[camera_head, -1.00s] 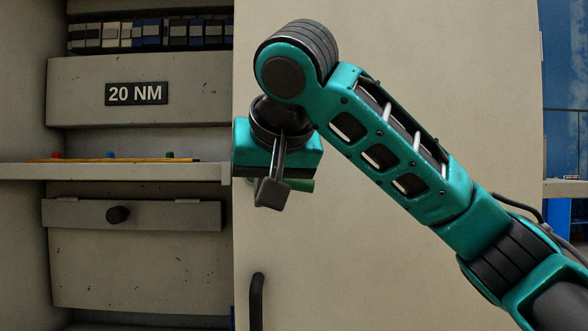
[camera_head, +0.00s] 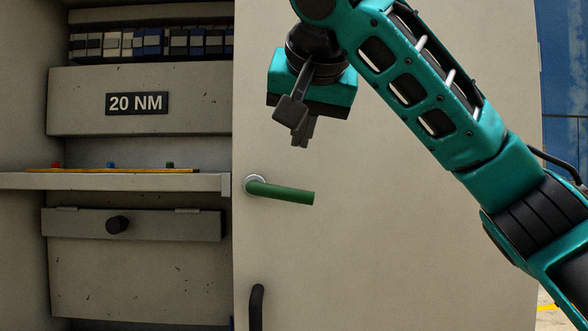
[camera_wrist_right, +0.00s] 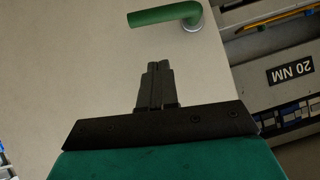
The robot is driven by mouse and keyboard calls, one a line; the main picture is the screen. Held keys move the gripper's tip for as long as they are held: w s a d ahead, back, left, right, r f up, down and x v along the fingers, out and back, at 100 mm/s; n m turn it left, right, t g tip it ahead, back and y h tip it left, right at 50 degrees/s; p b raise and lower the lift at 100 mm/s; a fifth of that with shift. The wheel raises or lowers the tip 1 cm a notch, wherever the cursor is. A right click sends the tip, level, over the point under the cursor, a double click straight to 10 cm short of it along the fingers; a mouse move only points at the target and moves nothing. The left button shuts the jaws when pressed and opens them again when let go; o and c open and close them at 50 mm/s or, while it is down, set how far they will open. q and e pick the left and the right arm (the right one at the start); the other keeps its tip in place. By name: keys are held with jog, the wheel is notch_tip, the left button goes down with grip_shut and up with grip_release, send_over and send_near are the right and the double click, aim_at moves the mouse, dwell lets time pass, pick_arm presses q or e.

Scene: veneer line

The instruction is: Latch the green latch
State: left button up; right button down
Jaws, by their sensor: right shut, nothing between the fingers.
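The green latch (camera_head: 280,192) is a lever handle on a round silver base on the cabinet door. It lies nearly level, its free end pointing right and slightly down. It also shows in the right wrist view (camera_wrist_right: 165,15), at the top. My right gripper (camera_head: 300,140) is shut and empty. It is above the latch in the head view, apart from it, with its fingers pointing down. In the right wrist view the closed fingers (camera_wrist_right: 156,70) point toward the latch with a gap between. My left gripper is not in view.
The beige door (camera_head: 400,240) has a black pull handle (camera_head: 257,305) below the latch. Left of it is an open cabinet with a shelf (camera_head: 110,181), a drawer with a black knob (camera_head: 117,224) and a "20 NM" sign (camera_head: 137,103). The door face around the latch is clear.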

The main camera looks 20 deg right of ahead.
jog(key=w+f, duration=0.1)
jog(key=f, duration=0.1)
jog(key=w+f, duration=0.1)
jog(key=f, duration=0.1)
jog(key=w+f, duration=0.2)
jog(key=shift+p, duration=0.3)
